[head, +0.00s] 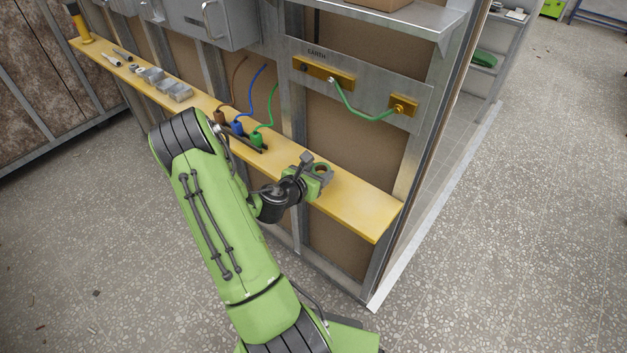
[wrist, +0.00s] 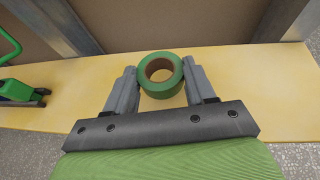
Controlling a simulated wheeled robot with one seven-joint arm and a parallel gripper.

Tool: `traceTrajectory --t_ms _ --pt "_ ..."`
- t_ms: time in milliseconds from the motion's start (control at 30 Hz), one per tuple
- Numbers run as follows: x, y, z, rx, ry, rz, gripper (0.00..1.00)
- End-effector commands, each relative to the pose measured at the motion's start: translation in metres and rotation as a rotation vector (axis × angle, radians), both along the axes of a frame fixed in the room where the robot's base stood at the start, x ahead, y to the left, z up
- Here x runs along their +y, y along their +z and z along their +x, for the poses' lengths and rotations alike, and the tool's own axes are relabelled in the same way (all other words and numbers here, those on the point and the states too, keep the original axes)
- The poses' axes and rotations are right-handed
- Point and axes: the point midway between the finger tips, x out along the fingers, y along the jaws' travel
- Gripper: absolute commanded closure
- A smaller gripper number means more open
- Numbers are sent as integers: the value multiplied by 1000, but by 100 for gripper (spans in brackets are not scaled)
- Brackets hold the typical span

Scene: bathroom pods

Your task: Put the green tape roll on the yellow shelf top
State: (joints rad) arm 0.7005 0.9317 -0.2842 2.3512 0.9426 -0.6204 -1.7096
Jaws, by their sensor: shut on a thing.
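The green tape roll (wrist: 160,92) sits between the two fingers of my gripper (wrist: 162,88) in the wrist view, with its brown core facing up. The gripper is shut on it. In the head view the tape roll (head: 321,169) shows at the end of my gripper (head: 318,176), over the yellow shelf top (head: 365,205). The yellow shelf top (wrist: 265,88) lies behind and below the roll in the wrist view. I cannot tell whether the roll touches the shelf.
Brown, blue and green plugs (head: 257,139) with cables stand left of the gripper on the shelf. Grey bins (head: 178,91) are farther left. A green earth lead (head: 360,115) hangs on the wall frame above. The shelf's right end is clear.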

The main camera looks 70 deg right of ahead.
Motion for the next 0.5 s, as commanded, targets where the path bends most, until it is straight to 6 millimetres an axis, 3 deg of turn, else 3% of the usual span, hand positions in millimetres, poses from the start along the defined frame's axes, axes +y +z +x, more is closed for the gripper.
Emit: traceTrajectory --t_ms 33,133,467,500 --pt "0 -14 0 3 1 3 75" --pt "0 -30 0 2 1 2 75" --pt "0 -31 0 1 0 0 75" --pt "0 -30 0 0 0 0 40"
